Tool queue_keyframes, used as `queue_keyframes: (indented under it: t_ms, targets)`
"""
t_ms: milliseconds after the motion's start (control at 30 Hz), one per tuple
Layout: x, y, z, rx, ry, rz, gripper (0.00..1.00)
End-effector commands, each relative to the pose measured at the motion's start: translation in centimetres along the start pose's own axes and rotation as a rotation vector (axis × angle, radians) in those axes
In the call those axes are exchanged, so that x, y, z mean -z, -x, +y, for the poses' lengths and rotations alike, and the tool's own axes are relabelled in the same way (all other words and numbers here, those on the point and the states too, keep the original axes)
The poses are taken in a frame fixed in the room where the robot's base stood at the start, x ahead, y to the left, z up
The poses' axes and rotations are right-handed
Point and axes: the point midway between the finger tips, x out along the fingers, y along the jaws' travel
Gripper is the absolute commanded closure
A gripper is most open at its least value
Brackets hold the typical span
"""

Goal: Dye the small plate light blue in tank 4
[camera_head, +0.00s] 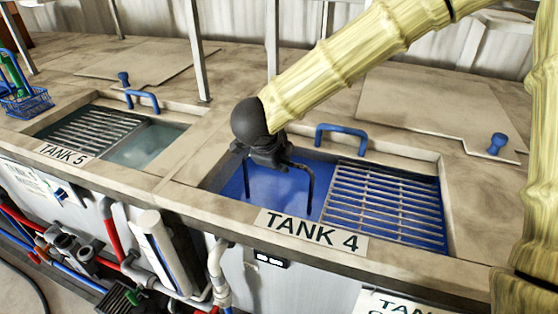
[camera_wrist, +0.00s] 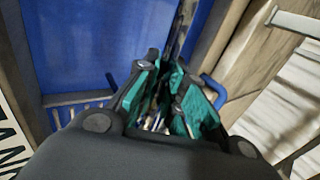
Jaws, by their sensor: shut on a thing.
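Tank 4 (camera_head: 318,232) is open and holds blue liquid (camera_head: 275,190) on its left side. My gripper (camera_head: 265,155) is over that side, shut on what looks like a dark handle (camera_head: 310,187). The handle's two thin uprights reach down into the liquid. In the wrist view, the teal finger pads of my gripper (camera_wrist: 168,100) are close together, and the thing between them is hard to make out. Blue liquid (camera_wrist: 75,45) shows to their left. I cannot see the small plate; anything below the liquid's surface is hidden.
A slatted metal rack (camera_head: 385,205) fills the right side of tank 4. A blue bar handle (camera_head: 342,130) is behind it, and a flat lid (camera_head: 425,105) with a blue knob (camera_head: 497,143) lies beyond. Tank 5 (camera_head: 66,153) is to the left. A blue basket (camera_head: 27,103) stands far left.

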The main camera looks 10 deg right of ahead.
Motion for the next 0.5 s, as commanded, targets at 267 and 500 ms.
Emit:
queue_keyframes:
  t_ms: [267, 500]
  targets:
    - [-1.8, 0.2, -0.1, 0.002, 0.001, -0.001, 1.00]
    - [-3.2, 0.1, -0.1, 0.001, 0.001, -0.001, 1.00]
